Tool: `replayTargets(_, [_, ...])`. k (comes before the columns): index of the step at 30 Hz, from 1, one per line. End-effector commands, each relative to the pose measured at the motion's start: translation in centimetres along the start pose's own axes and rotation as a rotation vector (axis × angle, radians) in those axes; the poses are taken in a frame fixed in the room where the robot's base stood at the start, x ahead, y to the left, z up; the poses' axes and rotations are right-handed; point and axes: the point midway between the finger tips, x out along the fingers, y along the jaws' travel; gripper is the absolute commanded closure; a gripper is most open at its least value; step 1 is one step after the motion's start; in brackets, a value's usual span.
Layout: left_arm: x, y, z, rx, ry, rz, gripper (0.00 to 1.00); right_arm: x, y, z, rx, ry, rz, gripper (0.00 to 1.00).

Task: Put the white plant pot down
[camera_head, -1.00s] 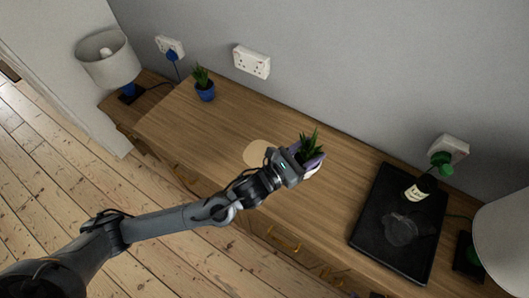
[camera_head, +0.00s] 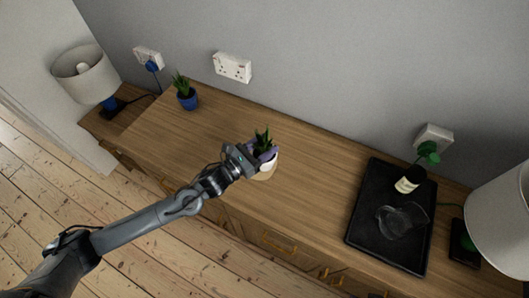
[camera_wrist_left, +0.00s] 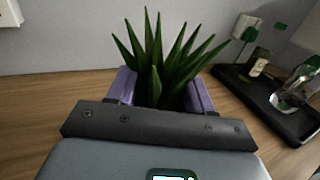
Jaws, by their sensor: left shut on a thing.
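The white plant pot (camera_head: 270,165) holds a spiky green plant and is at the middle of the wooden sideboard. My left gripper (camera_head: 262,154) is shut on it, with its purple fingers on either side. The pot is over or on a round tan mat (camera_head: 265,175), which shows only in part beneath it. I cannot tell whether its base touches the mat. In the left wrist view the plant (camera_wrist_left: 160,65) rises between the two purple fingers (camera_wrist_left: 160,92), and the pot itself is hidden behind the gripper body. My right gripper is not in view.
A blue pot (camera_head: 188,102) with a plant stands at the sideboard's left. A black tray (camera_head: 360,215) with a bottle (camera_head: 408,182) and a clear glass object (camera_head: 402,220) is at the right. Lamps stand at both ends. The wood (camera_head: 310,185) between pot and tray is clear.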

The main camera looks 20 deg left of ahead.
Motion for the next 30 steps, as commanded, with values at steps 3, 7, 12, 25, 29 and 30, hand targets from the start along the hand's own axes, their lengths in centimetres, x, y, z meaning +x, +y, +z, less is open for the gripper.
replayTargets(3, [0.0,-0.1,-1.0,-0.002,-0.002,0.0,0.97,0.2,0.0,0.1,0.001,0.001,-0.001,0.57])
replayTargets(7, [0.0,-0.1,-2.7,-0.003,-0.002,0.0,0.97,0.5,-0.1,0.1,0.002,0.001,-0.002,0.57])
replayTargets(12, [0.0,-0.1,-3.7,0.0,-0.004,0.0,0.97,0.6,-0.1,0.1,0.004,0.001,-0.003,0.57])
replayTargets(25, [0.0,-0.1,-4.2,0.0,0.001,-0.001,0.41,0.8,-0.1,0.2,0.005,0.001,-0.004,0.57])
replayTargets(29, [0.0,-0.1,-4.2,0.0,0.001,-0.001,0.23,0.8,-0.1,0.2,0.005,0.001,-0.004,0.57])
replayTargets(30, [0.0,-0.1,-4.2,0.0,0.001,-0.001,0.23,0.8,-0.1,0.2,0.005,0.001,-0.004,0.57])
